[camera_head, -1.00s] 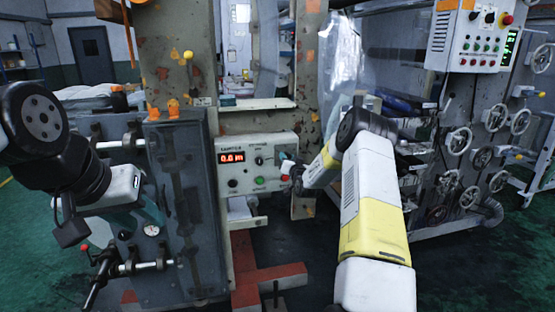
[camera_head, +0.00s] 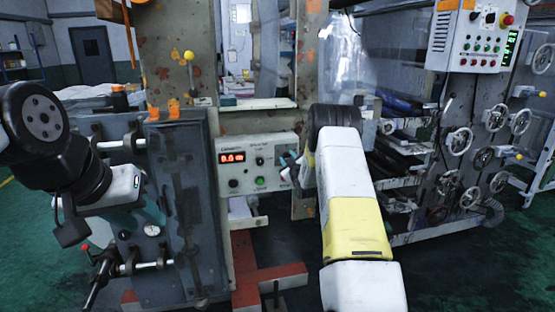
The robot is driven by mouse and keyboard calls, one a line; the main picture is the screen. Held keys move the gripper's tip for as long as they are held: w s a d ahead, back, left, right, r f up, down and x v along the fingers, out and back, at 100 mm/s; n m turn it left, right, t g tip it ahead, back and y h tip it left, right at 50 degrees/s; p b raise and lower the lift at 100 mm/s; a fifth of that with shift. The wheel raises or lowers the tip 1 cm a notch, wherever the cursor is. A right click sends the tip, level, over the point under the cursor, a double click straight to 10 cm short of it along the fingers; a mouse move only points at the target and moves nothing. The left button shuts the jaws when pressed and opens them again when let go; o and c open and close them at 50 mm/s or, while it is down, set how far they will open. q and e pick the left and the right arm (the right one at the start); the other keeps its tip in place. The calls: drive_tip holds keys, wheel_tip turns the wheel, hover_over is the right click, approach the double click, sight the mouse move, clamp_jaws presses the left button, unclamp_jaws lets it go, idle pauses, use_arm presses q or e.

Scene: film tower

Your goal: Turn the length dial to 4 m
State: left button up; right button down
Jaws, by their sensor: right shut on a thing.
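The pale control panel (camera_head: 249,142) is on the machine's front in the middle of the view. Its red display (camera_head: 232,158) seems to read 0.0 m, though the digits are blurred. My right gripper (camera_head: 289,163) is at the panel's right end, shut on what looks like the length dial. The dial itself is hidden by the fingers, so its pointer cannot be read. My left gripper (camera_head: 68,222) hangs at the far left, away from the panel, in front of the grey machine housing. Its finger gap is not clear.
Black and green buttons (camera_head: 260,183) are on the panel close to my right gripper. A grey housing (camera_head: 185,215) with clamps stands left of it. A rack with several handwheels (camera_head: 459,140) and a white control box (camera_head: 470,38) stand at the right.

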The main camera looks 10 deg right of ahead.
drive_tip(key=n, duration=0.4)
drive_tip(key=shift+f+n, duration=0.2)
drive_tip(key=shift+n, duration=0.2)
idle(0.4)
drive_tip(key=c, duration=1)
unclamp_jaws()
drive_tip(key=shift+r, duration=0.1)
drive_tip(key=shift+o, duration=0.2)
drive_tip(key=s, duration=0.8)
drive_tip(key=shift+d, duration=0.15)
